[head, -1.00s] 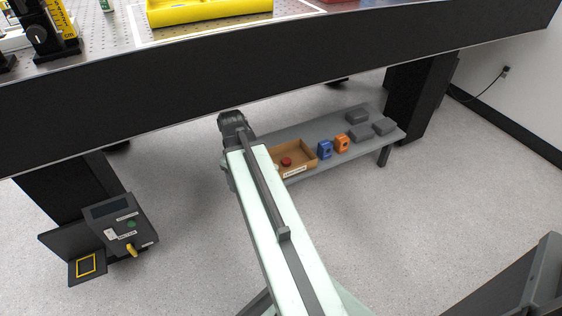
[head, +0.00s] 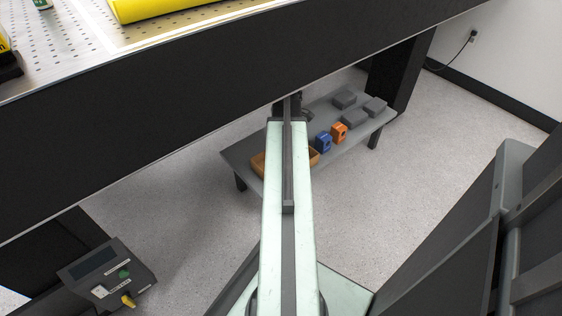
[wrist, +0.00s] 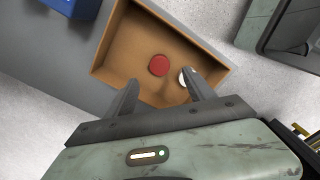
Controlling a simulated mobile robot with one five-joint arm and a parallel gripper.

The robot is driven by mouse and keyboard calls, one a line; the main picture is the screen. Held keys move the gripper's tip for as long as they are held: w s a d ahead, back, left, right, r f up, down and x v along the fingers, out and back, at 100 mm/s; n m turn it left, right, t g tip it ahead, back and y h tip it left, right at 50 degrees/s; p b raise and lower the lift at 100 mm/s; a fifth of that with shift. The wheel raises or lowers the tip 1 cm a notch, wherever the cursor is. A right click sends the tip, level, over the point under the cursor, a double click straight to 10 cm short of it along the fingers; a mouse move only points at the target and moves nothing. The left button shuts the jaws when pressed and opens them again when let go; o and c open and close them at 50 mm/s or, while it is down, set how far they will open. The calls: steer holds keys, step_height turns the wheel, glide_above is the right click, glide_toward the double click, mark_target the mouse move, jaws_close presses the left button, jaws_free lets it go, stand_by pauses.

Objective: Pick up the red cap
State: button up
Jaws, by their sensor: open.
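The red cap (wrist: 158,65) is a round red disc lying inside a shallow brown box (wrist: 117,38) in the wrist view. My gripper (wrist: 164,88) is open, and its two dark fingers reach over the box. The cap lies just beyond the fingertips, roughly in line with the gap between them. A small white round thing (wrist: 187,77) is beside the right finger and partly hidden by it. In the head view the box (head: 313,157) is largely covered by my arm, and the cap is hidden there.
The box stands on a low grey shelf (head: 240,158) under the table (head: 150,115). A blue item (head: 323,142), an orange item (head: 339,132) and several grey blocks (head: 354,118) stand to its right. A device with a yellow part (head: 105,275) is on the floor at left.

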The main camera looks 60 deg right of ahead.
step_height(320, 180, down, 8)
steer(key=b, duration=0.7)
steer(key=shift+r, duration=0.15)
jaws_close()
